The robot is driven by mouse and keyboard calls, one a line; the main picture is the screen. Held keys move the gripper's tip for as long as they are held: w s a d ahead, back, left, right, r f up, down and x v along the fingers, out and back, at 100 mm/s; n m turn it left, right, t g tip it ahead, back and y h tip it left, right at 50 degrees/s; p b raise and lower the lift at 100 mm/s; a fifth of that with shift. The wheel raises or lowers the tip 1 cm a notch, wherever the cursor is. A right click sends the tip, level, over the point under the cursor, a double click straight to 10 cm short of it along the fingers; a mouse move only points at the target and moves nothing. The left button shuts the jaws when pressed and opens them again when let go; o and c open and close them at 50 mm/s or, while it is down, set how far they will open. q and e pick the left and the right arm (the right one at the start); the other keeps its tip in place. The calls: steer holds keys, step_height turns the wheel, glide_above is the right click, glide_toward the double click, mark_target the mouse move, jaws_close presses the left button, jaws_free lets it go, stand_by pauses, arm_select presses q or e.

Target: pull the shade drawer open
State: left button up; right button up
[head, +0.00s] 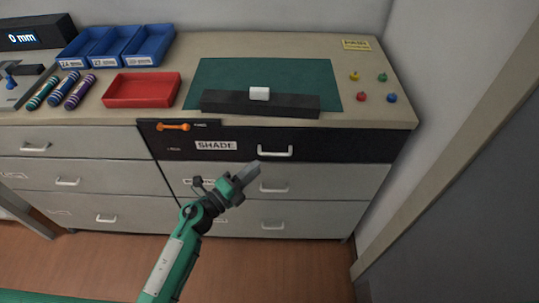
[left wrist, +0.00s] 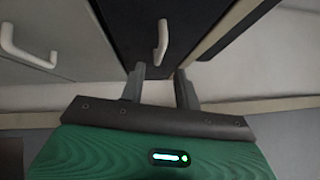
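The shade drawer (head: 340,146) is the black top drawer on the right, with a white "SHADE" label and a white bar handle (head: 275,151). Its front looks flush with the cabinet. My left gripper (head: 254,169) is in front of the cabinet, just below and left of that handle, and apart from it. In the left wrist view the two fingers (left wrist: 160,76) are spread with nothing between them, and the white handle (left wrist: 162,42) stands just beyond the fingertips. My right gripper shows in neither view.
On the countertop are a dark green mat (head: 310,78) with a black bar (head: 260,104), a red tray (head: 142,90), blue bins (head: 115,47), striped cartridges (head: 62,90) and small coloured knobs (head: 382,77). Grey drawers (head: 320,180) lie below. A wall stands close on the right.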

mark_target(269, 158)
arm_select(q)
steer(key=x, duration=0.6)
steer(key=shift+w+d, duration=0.2)
steer(key=shift+d, duration=0.05)
jaws_close()
